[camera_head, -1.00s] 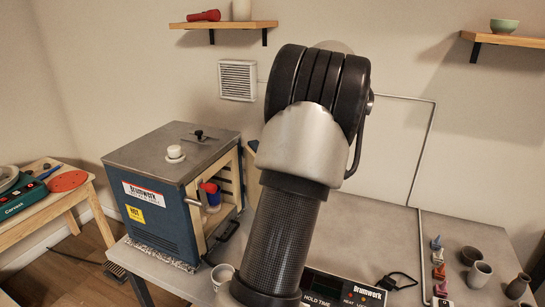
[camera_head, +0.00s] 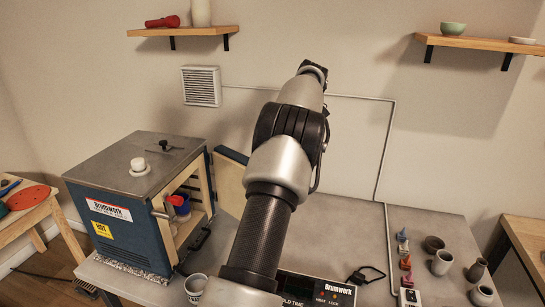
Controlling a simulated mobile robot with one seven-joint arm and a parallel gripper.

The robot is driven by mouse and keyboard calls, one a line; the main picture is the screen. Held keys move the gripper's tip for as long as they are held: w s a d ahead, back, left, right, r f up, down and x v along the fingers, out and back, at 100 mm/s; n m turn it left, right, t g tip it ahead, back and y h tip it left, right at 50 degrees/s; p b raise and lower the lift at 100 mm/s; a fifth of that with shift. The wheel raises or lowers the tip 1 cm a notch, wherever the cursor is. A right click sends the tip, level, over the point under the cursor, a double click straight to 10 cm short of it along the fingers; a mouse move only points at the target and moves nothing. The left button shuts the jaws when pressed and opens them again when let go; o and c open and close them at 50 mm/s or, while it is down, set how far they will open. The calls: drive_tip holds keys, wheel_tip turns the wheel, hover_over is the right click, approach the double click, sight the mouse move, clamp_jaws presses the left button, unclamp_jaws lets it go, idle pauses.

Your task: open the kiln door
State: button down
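The kiln (camera_head: 120,205) is a blue box with a grey top at the left of the table. Its front opening faces right and shows the pale lining, with a red and blue item (camera_head: 181,207) inside. The kiln door (camera_head: 230,178), blue with a cream inner face, stands swung wide open at the far side of the opening. My arm rises from the bottom middle and hides part of the space right of the door.
A controller box (camera_head: 318,290) sits at the table's front, partly behind my arm. Small pots (camera_head: 442,262) and coloured pieces (camera_head: 404,261) are at the right. The table middle right of my arm is clear.

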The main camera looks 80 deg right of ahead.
drive_tip(key=c, duration=1.5)
unclamp_jaws()
